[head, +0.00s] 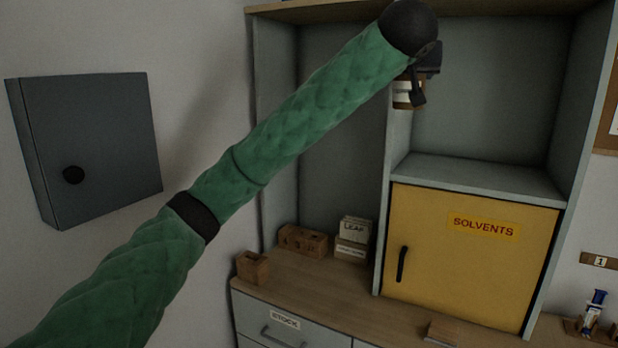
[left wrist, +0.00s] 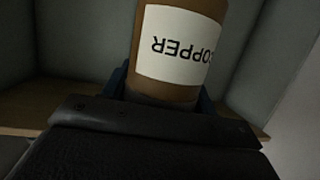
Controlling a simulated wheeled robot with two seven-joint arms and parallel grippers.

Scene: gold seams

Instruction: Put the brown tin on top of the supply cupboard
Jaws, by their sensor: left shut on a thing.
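The brown tin (left wrist: 165,95) is in my left gripper (left wrist: 165,92), with a white label that reads "OPPER" upside down in the left wrist view. In the head view, part of the tin (head: 402,98) shows below my left gripper (head: 416,84), in front of the cupboard's upper section near the vertical divider. The supply cupboard (head: 570,100) is a grey-blue unit with a wooden top (head: 330,10) at the upper edge of the head view. The gripper is below that top. My right gripper is not in view.
A yellow door (head: 470,265) marked "SOLVENTS" closes the lower right section. Boxes labelled "LEAF" (head: 354,230) and wooden blocks (head: 303,240) stand on the wooden counter (head: 330,285). A dark wall box (head: 90,140) hangs at left. The shelf above the yellow door looks empty.

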